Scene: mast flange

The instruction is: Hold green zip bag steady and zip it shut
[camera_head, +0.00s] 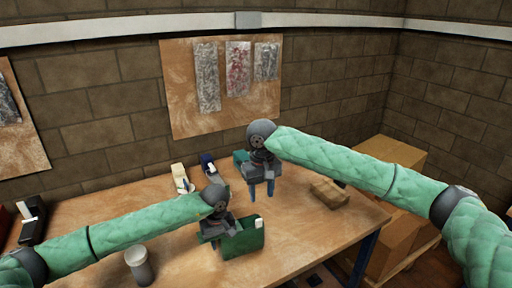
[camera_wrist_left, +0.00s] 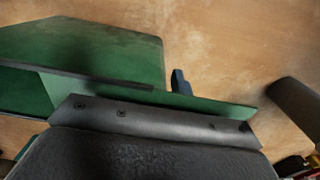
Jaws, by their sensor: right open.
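The green zip bag (camera_head: 243,241) stands on the table near its front, with a white tab (camera_head: 259,223) at its upper right corner. My left gripper (camera_head: 214,240) is at the bag's left end and appears shut on its edge. In the left wrist view, the bag (camera_wrist_left: 95,50) spreads across the upper left, and one blue fingertip (camera_wrist_left: 180,82) shows beyond its wall; the other finger is hidden. My right gripper (camera_head: 261,189) is open and empty, its blue fingers pointing down, behind and above the bag and apart from it.
A grey cup (camera_head: 139,266) stands left of the bag. A white-topped holder (camera_head: 181,178), a blue item (camera_head: 208,163) and a teal item (camera_head: 240,157) stand at the back. A brown packet (camera_head: 329,192) lies at right. Cardboard boxes (camera_head: 390,235) stand beyond the table's right edge.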

